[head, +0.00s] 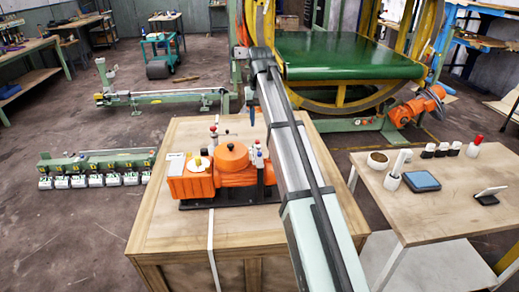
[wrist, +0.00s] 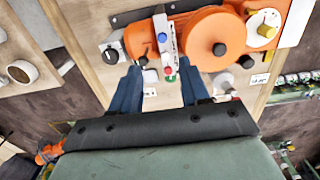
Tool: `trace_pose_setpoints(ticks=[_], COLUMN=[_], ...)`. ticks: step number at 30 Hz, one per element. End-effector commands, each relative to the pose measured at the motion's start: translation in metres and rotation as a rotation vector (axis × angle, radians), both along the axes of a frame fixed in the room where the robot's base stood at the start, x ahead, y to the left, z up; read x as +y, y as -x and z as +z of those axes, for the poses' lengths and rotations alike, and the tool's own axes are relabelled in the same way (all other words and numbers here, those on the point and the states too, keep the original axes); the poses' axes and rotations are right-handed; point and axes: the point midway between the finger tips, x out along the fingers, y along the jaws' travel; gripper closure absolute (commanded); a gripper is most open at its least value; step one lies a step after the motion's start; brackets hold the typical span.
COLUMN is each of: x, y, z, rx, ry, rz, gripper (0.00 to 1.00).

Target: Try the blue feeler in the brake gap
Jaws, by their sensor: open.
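An orange machine (head: 225,172) with a round orange cover sits on the wooden crate. At its right end stands a small pale holder with coloured knobs. In the wrist view a blue knob (wrist: 162,38) and a red knob (wrist: 168,70) show on this pale strip, beside the orange round cover (wrist: 213,38). The blue knob seems to be the blue feeler. My gripper (wrist: 158,67) is open and empty, its two blue fingers apart on either side of the strip in that view. I cannot make out the brake gap.
The wooden crate top (head: 160,225) is clear at the front left. A side table (head: 440,215) at right holds a blue pad (head: 422,181), a bowl (head: 378,160) and several small bottles. A yellow knob (wrist: 267,31) stands at the machine's far end in the wrist view.

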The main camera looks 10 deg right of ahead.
Motion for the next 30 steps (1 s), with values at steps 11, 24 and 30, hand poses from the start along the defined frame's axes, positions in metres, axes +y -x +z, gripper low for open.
trace_pose_setpoints(ticks=[11, 24, 30], x=[0.002, 0.002, 0.002], y=[-0.002, -0.002, -0.003], z=[-0.019, -0.095, -0.117], rx=[-0.009, -0.009, -0.011], ry=[-0.008, -0.007, -0.007], rz=[0.007, 0.007, 0.008], gripper=[0.54, 0.54, 0.54])
